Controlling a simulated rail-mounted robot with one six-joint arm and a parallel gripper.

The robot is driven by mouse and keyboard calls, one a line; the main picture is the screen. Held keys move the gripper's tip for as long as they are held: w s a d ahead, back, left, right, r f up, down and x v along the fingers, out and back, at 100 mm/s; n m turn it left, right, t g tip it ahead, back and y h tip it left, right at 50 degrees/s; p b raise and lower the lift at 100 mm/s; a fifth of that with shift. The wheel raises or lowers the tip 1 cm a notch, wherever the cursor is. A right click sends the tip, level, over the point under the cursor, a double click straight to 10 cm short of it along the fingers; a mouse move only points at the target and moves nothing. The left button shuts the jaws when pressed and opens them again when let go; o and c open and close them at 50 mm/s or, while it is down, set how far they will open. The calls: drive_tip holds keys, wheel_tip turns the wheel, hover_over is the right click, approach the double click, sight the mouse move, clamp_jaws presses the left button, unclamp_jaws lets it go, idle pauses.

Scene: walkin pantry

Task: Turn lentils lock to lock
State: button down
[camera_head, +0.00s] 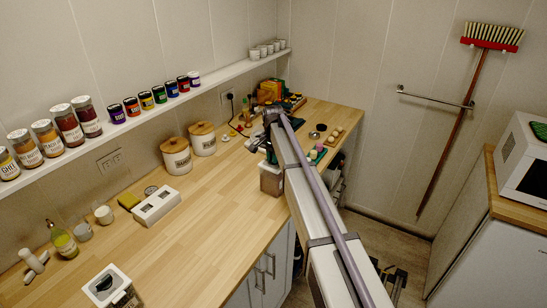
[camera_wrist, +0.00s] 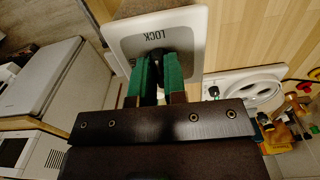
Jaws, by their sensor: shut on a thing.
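A clear canister with a white square lid (camera_wrist: 193,22) shows in the wrist view, with the word LOCK on the lid and brown contents (camera_wrist: 160,6) visible beyond its edge. I take it to be the lentils canister. My gripper (camera_wrist: 157,75) has green finger pads, shut on a dark knob at the middle of the lid; the pads hide most of the knob. In the head view the canister (camera_head: 271,183) stands near the counter's front edge, partly behind my arm. The green finger pads (camera_head: 271,154) show just above it. The lid's turn angle is not clear there.
Another white-lidded canister (camera_head: 107,284) stands at the counter's near end. A white two-part box (camera_head: 157,206) and wooden-lidded jars (camera_head: 176,157) stand left of my arm. Small items crowd the far end. The wooden counter (camera_head: 205,235) is clear in the middle.

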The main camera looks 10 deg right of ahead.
drive_tip(key=c, duration=1.2)
unclamp_jaws()
drive_tip(key=shift+o, duration=0.2)
wheel_tip(320, 180, up, 11)
drive_tip(key=p, duration=1.1)
drive_tip(key=shift+f, duration=0.15)
drive_tip(key=s+f+n+b, duration=0.3)
drive_tip(key=s+f+b, duration=0.1)
drive_tip(key=s, duration=0.9)
drive_tip(key=s+f+n+b, duration=0.3)
drive_tip(key=s+f+b, duration=0.1)
drive_tip(key=s, duration=0.9)
drive_tip(key=s+f+n+b, duration=0.3)
drive_tip(key=s+f+b, duration=0.2)
drive_tip(key=s, duration=0.8)
drive_tip(key=shift+s+d, duration=0.2)
drive_tip(key=shift+d, duration=0.05)
